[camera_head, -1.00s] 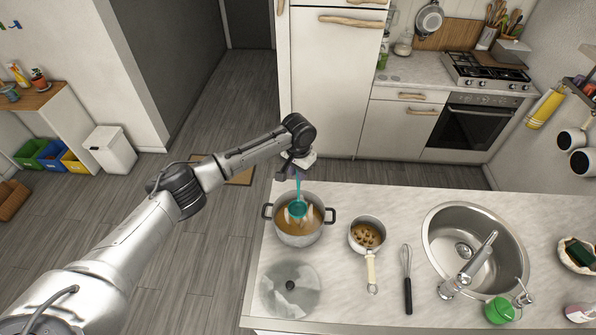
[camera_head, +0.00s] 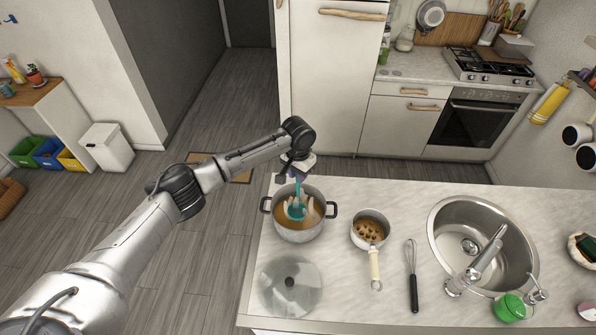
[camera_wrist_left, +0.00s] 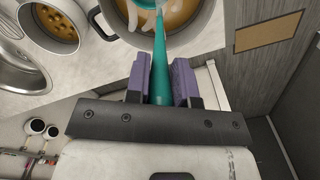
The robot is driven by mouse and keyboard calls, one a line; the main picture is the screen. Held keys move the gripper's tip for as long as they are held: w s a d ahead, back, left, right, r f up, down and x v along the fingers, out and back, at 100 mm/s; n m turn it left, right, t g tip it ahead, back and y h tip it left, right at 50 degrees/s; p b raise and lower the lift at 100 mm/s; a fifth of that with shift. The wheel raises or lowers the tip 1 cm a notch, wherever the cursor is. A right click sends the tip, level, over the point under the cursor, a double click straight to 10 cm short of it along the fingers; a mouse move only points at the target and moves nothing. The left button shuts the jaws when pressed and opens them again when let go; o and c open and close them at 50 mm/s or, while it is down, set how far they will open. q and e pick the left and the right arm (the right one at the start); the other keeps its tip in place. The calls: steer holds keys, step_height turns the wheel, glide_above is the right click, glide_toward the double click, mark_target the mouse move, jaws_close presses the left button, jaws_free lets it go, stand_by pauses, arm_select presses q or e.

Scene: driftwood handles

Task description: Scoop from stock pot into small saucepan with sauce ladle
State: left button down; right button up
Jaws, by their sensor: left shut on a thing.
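My left gripper (camera_head: 296,178) is shut on the teal sauce ladle (camera_head: 298,195) above the far side of the stock pot. In the left wrist view the ladle's handle (camera_wrist_left: 160,70) runs between the two purple finger pads (camera_wrist_left: 160,80). The ladle's bowl is down in the stock pot (camera_head: 299,236), among pale pieces in brown liquid; how deep it sits is hard to tell. The small saucepan (camera_head: 369,243) stands right of the pot, with brown contents with round pieces and its pale handle toward me. It also shows in the left wrist view (camera_wrist_left: 80,52). My right gripper is not in view.
A glass lid (camera_head: 290,287) lies in front of the pot. A whisk (camera_head: 412,275) lies right of the saucepan. The sink (camera_head: 434,240) with its tap (camera_head: 478,262) is further right. The counter between pot and saucepan is a narrow clear gap.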

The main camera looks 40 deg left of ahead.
mark_target(298, 191)
arm_select(q)
steer(key=shift+f+b, duration=0.75)
steer(key=shift+f, duration=1.7)
steer(key=shift+f+b, duration=0.85)
steer(key=shift+f, duration=1.25)
